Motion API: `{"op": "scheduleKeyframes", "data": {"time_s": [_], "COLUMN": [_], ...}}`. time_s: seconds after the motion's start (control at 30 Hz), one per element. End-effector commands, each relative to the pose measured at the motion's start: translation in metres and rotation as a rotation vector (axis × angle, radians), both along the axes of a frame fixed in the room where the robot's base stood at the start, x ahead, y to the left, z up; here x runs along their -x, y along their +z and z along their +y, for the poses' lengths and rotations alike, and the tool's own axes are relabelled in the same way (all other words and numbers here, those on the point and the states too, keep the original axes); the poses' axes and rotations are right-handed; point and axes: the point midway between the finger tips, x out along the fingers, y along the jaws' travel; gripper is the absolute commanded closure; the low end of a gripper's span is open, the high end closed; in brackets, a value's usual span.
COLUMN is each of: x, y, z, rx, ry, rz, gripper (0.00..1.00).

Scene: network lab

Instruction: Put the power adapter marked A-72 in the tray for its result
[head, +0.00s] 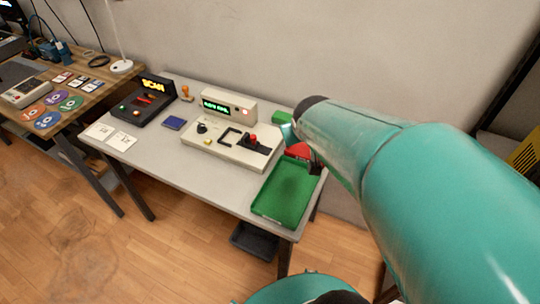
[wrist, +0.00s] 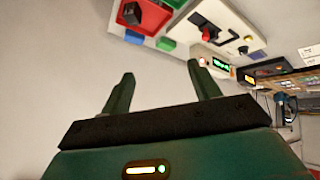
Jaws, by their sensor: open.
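My gripper (wrist: 160,69) is open, with nothing between its fingers. The wall is behind them in the wrist view. A dark block (wrist: 132,13) lies in the red tray (wrist: 154,18); its marking cannot be read, so I cannot tell whether it is adapter A-72. The red tray also shows in the head view (head: 298,150), partly hidden by my arm. The green tray (head: 284,192) in front of it looks empty. The beige tester (head: 228,148) has a red knob or button (head: 253,139) and a display (head: 216,107) with green letters too small to read.
A black device with a lit yellow sign (head: 154,85), a dark blue pad (head: 173,123) and white cards (head: 110,134) are at the table's left. A green block (wrist: 166,44) is near the trays. A wooden table (head: 85,90) with discs stands further left.

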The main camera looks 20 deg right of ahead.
Motion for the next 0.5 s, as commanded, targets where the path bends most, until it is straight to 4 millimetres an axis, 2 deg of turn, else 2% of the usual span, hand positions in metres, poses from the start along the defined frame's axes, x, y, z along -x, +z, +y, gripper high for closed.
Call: {"op": "scheduleKeyframes", "data": {"time_s": [0.03,0.23,0.3,0.4,0.5], "x": [0.013,0.077,0.097,0.116,0.123], "y": [0.015,0.043,0.048,0.051,0.052], "z": [0.021,0.089,0.106,0.12,0.126], "rx": [-0.022,-0.16,-0.202,-0.242,-0.257], "ry": [0.01,0.058,0.081,0.108,0.117], "rz": [0.006,0.093,0.121,0.153,0.167], "gripper": [0.38,0.38,0.38,0.38,0.38]}}
